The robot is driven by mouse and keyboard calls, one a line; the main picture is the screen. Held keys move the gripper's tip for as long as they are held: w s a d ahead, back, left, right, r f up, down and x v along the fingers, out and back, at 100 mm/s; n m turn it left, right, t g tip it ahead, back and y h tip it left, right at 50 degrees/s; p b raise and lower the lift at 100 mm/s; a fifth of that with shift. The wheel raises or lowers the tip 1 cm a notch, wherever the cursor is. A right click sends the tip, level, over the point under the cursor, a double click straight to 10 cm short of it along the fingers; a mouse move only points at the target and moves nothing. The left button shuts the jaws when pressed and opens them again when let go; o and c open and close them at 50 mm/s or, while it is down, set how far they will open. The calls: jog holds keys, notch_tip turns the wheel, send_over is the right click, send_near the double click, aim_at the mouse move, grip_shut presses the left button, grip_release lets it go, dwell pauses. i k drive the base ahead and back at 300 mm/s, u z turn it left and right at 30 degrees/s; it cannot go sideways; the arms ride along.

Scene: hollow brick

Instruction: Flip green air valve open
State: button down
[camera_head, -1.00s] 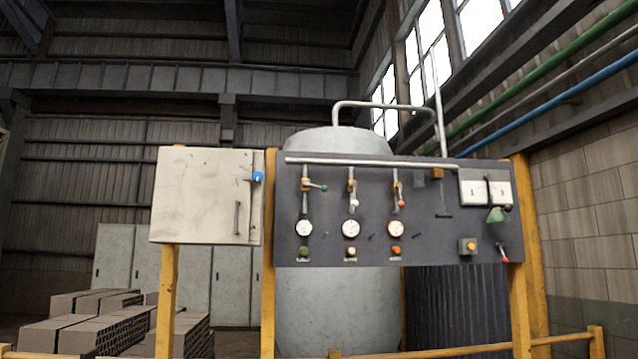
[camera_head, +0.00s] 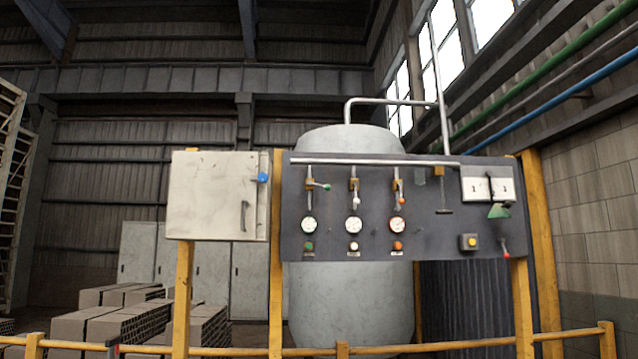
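A dark control panel (camera_head: 450,220) stands ahead on yellow posts. The green air valve (camera_head: 318,185) is the leftmost of three valves below the white pipe. Its green-tipped lever points sideways to the right. The white-tipped valve (camera_head: 355,192) and the orange-tipped valve (camera_head: 400,190) have levers pointing down. A round gauge (camera_head: 309,225) is below the green valve, with a small green indicator (camera_head: 309,246) under it. My gripper is not in view.
A yellow railing (camera_head: 450,346) runs across the front of the panel. A pale cabinet (camera_head: 215,195) with a blue knob is left of the panel. A grey tank (camera_head: 345,300) stands behind. Stacked bricks (camera_head: 140,320) are at the lower left.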

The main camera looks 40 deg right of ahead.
aim_at(327, 187)
jog(key=z, duration=0.15)
jog(key=i, duration=0.95)
jog(key=u, duration=0.1)
